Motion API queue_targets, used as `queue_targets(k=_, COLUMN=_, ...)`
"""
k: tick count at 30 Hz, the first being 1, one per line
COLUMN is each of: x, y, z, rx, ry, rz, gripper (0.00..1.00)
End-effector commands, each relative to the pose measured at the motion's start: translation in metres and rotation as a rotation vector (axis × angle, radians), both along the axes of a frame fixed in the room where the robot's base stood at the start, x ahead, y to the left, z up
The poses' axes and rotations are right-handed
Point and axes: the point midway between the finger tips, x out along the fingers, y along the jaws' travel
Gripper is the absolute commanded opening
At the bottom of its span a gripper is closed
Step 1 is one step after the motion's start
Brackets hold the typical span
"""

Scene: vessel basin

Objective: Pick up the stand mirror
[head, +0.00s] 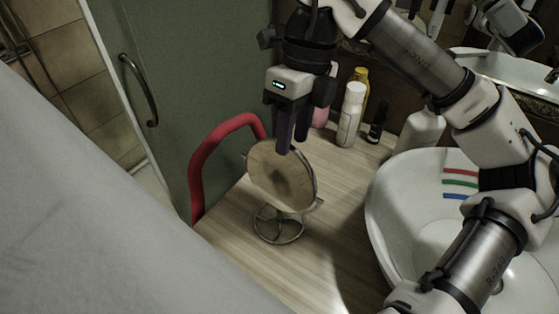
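The stand mirror (282,176) is a round, tilted mirror on a wire ring base (279,226). It stands upright on the light wooden counter (335,222). My gripper (292,142) hangs down from above, with its dark fingers at the mirror's upper edge. The fingers overlap the top of the mirror in this view, and I cannot tell whether they touch it. From this angle I cannot tell how far apart the fingers are.
A white basin (385,215) fills the right side. Several bottles stand at the back, among them a white one (350,115) and a small dark one (377,122). A red curved rail (197,168) borders the counter's left side by a green door (180,60).

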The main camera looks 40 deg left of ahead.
Motion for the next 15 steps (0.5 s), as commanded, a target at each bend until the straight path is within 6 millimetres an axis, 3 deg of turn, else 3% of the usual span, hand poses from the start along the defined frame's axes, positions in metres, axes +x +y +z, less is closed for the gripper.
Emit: queue_targets(k=15, x=-0.019, y=0.006, z=-0.049, rx=-0.001, ry=0.001, rz=0.001, gripper=0.35)
